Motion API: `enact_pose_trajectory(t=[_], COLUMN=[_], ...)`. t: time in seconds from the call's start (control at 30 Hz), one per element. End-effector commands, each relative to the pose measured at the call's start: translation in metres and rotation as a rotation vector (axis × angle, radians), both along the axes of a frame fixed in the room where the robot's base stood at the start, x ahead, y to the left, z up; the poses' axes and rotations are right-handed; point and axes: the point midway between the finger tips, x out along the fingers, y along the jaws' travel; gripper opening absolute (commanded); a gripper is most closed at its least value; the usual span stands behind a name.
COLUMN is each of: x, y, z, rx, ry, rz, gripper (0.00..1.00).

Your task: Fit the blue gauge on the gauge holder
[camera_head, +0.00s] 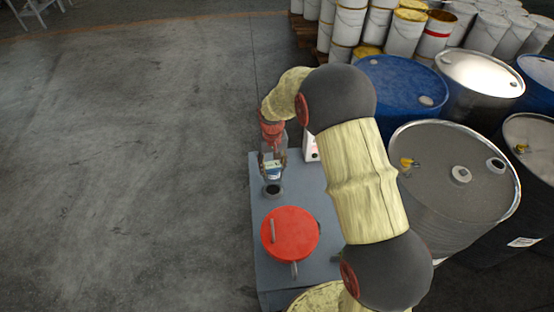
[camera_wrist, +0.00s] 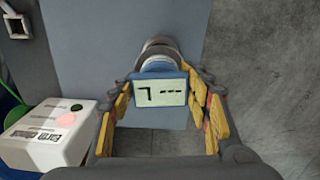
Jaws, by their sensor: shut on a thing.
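My gripper (camera_head: 272,157) is shut on the blue gauge (camera_wrist: 161,91), with a yellow-padded finger at each side of it in the wrist view. The gauge has a blue body and a pale display with dark marks facing the wrist camera. It also shows small in the head view (camera_head: 273,173). The gauge holder (camera_head: 272,190) is a round grey piece with a dark opening on the grey-blue bench top, just below the gauge in the head view. In the wrist view the holder's rim (camera_wrist: 160,49) shows behind the gauge, which hides part of it. I cannot tell whether they touch.
A red round lid (camera_head: 290,234) with a handle sits on the bench (camera_head: 261,218) nearer me. A white box (camera_wrist: 48,134) with a reddish round spot stands beside the gripper. Large drums (camera_head: 452,178) crowd the right. Open floor lies left of the bench.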

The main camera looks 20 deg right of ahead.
Motion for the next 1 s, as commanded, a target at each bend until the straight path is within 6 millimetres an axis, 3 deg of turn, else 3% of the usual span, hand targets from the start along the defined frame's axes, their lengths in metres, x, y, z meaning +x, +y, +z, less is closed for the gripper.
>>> enact_pose_trajectory(t=[0.27,0.73,1.0], x=[0.007,0.006,0.006], y=[0.000,0.000,0.000], z=[-0.009,-0.050,-0.055], rx=[0.000,0.000,0.000], ry=[0.000,0.000,-0.001], rz=[-0.010,-0.009,-0.009], gripper=[0.08,0.08,0.08])
